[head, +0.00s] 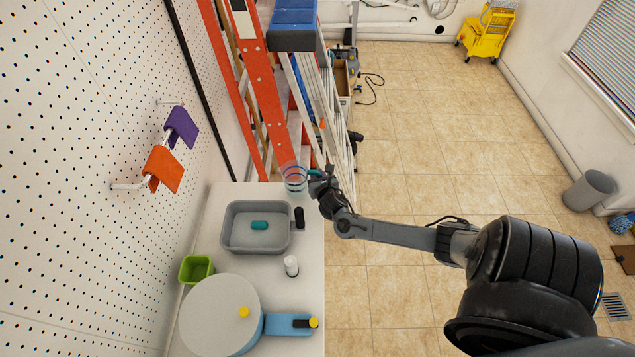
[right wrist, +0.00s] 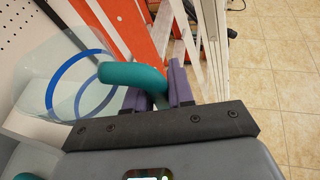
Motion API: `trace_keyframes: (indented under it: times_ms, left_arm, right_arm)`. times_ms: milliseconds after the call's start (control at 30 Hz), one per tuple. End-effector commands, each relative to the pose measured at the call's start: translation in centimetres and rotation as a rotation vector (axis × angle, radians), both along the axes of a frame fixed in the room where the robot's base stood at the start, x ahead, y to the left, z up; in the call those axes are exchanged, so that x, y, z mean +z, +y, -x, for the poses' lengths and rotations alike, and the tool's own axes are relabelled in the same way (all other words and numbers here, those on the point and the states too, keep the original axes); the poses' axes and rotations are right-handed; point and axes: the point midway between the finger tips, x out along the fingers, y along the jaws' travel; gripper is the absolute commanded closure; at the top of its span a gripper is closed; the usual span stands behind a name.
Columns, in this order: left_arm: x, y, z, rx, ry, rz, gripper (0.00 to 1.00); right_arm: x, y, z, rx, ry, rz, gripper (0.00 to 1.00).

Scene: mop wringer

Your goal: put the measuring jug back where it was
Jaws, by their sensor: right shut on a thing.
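The measuring jug (head: 294,179) is clear, with blue rings and a teal handle. In the head view it is at the far right end of the white counter (head: 312,240). I cannot tell whether its base touches the counter. My right gripper (head: 319,175) is on its right side, shut on the handle. In the right wrist view the teal handle (right wrist: 132,75) is between the purple finger pads (right wrist: 160,85), and the clear body (right wrist: 75,80) with its blue ring extends to the left. My left gripper is not in view.
A grey basin (head: 229,239) with a teal item in it, a small white bottle (head: 291,266), a green cup (head: 196,269) and a round-topped blue device (head: 222,312) stand on the counter. Ladders (head: 262,80) stand just beyond it. A pegboard (head: 80,150) borders the left.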

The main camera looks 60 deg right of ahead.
Motion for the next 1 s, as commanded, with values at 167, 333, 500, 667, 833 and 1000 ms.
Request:
trace_keyframes:
  times_ms: [167,333,500,667,833,1000]
  left_arm:
    - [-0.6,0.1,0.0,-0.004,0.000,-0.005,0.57]
    - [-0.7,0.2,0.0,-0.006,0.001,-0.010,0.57]
    - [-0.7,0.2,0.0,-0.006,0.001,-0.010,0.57]
    - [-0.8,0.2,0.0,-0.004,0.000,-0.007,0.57]
    - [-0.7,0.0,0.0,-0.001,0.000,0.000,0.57]
    - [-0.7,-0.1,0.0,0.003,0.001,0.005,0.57]
  right_arm:
    - [-2.5,0.1,0.0,-0.001,0.001,-0.002,1.00]
    - [-3.4,0.1,0.0,0.000,0.001,-0.001,1.00]
    - [-3.3,0.0,0.1,0.001,0.000,-0.001,1.00]
    - [-3.6,0.0,0.1,0.000,0.001,-0.001,1.00]
    - [-3.6,0.1,0.1,0.000,0.001,-0.001,0.56]
    - [-3.6,0.1,0.1,0.000,0.001,-0.001,0.52]
